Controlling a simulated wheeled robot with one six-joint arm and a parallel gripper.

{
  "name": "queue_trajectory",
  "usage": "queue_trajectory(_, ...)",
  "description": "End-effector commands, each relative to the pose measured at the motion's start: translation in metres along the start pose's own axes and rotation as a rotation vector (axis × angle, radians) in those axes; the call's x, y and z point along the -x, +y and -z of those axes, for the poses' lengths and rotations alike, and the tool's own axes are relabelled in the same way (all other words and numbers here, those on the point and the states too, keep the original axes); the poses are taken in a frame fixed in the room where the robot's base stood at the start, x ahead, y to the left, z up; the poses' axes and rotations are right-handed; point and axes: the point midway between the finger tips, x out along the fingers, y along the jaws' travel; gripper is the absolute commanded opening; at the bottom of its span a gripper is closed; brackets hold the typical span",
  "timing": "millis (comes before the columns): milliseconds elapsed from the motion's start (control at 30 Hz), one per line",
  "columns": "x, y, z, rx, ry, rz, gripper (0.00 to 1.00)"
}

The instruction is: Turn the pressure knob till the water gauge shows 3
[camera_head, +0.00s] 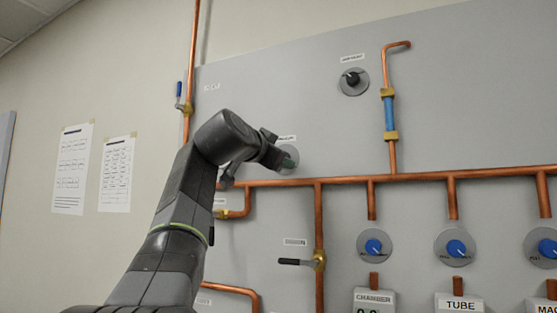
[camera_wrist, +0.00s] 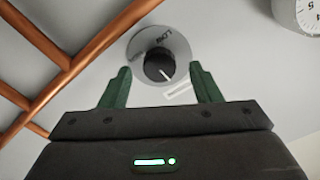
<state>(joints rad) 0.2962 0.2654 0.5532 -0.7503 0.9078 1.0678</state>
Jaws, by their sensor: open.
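In the wrist view a black knob (camera_wrist: 159,65) with a white pointer line sits on a round silver plate (camera_wrist: 178,42) with small lettering, partly readable. The pointer slants toward the picture's lower right. My gripper (camera_wrist: 161,76) is open, its green fingers on either side of the knob with a gap each side; I cannot tell how deep they reach. A white dial gauge (camera_wrist: 308,12) is cut off at the top right; its needle and reading cannot be made out. In the head view my gripper (camera_head: 287,160) covers the knob, and part of its plate (camera_head: 287,151) shows behind.
Copper pipes (camera_head: 420,176) cross the grey panel right of my arm. Another black knob (camera_head: 352,78) sits higher up. Several blue knobs (camera_head: 374,247) line the lower right. A black-handled valve (camera_head: 296,262) is below my gripper.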

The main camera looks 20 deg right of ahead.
Motion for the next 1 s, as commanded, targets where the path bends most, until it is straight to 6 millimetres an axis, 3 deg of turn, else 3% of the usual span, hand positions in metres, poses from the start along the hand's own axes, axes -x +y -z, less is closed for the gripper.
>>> queue_trajectory(300,0.075,0.002,-0.003,-0.002,0.000,0.005,0.57)
queue_trajectory(500,0.108,0.001,-0.002,-0.001,-0.001,0.003,0.57)
queue_trajectory(700,0.122,0.001,-0.001,0.000,-0.001,0.001,0.57)
queue_trajectory(1000,0.124,0.001,0.000,0.000,-0.001,-0.001,0.57)
